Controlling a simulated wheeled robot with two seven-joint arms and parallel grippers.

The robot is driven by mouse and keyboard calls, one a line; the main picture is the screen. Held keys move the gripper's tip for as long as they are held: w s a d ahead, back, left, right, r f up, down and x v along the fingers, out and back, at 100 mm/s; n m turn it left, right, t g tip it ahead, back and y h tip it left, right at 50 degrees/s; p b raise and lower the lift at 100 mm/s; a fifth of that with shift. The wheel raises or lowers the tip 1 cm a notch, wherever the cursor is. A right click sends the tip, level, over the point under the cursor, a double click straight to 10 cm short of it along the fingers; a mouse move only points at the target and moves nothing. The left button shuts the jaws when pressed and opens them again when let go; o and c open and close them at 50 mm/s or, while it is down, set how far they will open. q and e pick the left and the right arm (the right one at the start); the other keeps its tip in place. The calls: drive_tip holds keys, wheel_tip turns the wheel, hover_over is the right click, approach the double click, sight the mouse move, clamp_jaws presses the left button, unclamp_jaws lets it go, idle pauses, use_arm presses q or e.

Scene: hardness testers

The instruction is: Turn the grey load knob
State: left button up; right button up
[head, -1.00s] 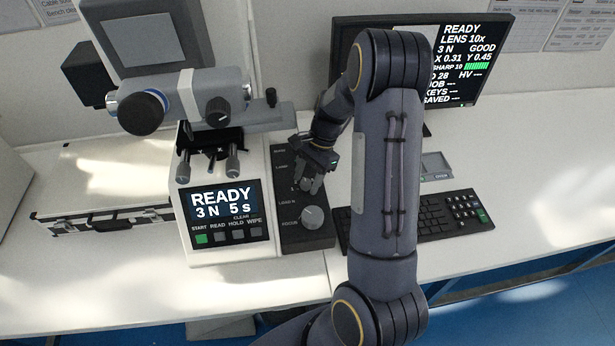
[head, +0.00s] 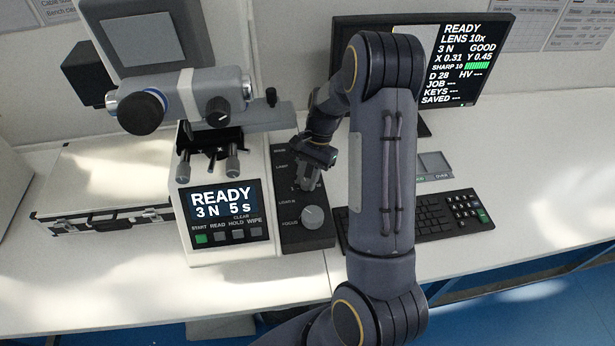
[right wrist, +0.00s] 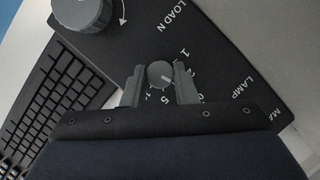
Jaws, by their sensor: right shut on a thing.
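The grey load knob (right wrist: 160,75) sits on the black control panel by the LOAD N scale in the right wrist view. My right gripper (right wrist: 158,86) is shut on it, one finger on each side. A white pointer line shows on the knob's top, and some scale numbers are hidden by the fingers. In the head view my right gripper (head: 309,180) reaches down onto the panel and mostly hides the knob. The tester's display (head: 225,203) reads READY, 3 N, 5 s. My left gripper is not in view.
The larger focus knob (head: 313,217) is just in front of the load knob. The tester's turret and head (head: 180,95) stand to the left. A keyboard (head: 450,212) and a monitor (head: 470,60) are to the right. A silver case (head: 100,190) lies at the left.

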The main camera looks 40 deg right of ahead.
drive_tip(key=n+g, duration=0.1)
drive_tip(key=n, duration=0.4)
drive_tip(key=shift+w+a+g+h, duration=0.1)
drive_tip(key=shift+g+h, duration=0.3)
idle(0.4)
drive_tip(key=o, duration=1)
drive_tip(key=shift+r, duration=0.1)
drive_tip(key=shift+w+r, duration=0.15)
drive_tip(key=shift+r, duration=0.15)
drive_tip(key=shift+w+d+r+b, duration=0.5)
drive_tip(key=shift+d+r, duration=0.2)
drive_tip(key=shift+r, duration=0.25)
drive_tip(key=w+d+b, duration=0.1)
drive_tip(key=w+d, duration=0.7)
